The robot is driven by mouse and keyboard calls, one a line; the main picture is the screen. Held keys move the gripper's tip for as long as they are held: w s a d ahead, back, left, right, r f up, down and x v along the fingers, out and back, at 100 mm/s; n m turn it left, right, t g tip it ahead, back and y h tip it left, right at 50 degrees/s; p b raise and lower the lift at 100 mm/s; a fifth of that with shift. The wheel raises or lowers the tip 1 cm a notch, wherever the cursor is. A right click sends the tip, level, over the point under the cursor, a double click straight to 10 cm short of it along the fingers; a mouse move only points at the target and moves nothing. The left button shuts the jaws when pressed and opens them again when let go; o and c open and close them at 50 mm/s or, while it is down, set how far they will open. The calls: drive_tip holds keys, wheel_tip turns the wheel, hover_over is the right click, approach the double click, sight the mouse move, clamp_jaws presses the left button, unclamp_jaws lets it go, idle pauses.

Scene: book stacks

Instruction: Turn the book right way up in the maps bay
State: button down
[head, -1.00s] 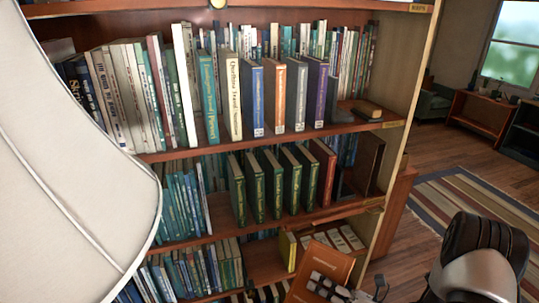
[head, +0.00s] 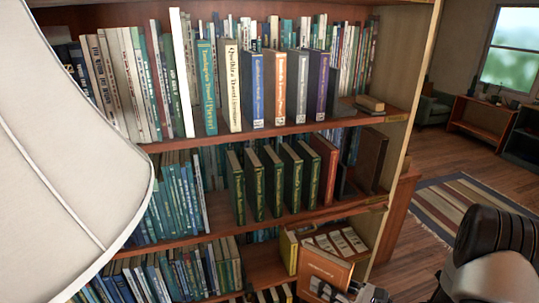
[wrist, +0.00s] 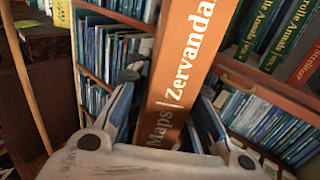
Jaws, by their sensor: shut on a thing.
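An orange-brown book (head: 325,268) with pale lettering is at the bottom of the head view, in front of the lower shelf. In the wrist view its spine (wrist: 184,65) reads "Maps | Zervanda…", with "Maps" at the end near my gripper; the far end is cut off. My gripper (wrist: 170,95) is shut on the book, one finger on each side. In the head view my gripper (head: 347,293) shows only partly at the bottom edge. Which compartment is the maps bay cannot be told; the shelf-edge labels are too small to read.
A wooden bookcase (head: 270,139) fills the middle. Dark green books (head: 272,182) and a red book (head: 324,168) stand on its middle shelf. Pale-labelled volumes (head: 340,241) and a yellow book (head: 288,250) are on the lower shelf. A pale lampshade (head: 60,170) blocks the left.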

idle(0.3)
drive_tip(key=shift+f+n+b, duration=0.15)
drive_tip(key=shift+n+b, duration=0.85)
drive_tip(key=shift+n, duration=0.1)
drive_tip(key=n+b, duration=0.6)
drive_tip(key=shift+r+n+b, duration=0.2)
drive_tip(key=shift+n+b, duration=0.2)
drive_tip(key=shift+n, duration=0.1)
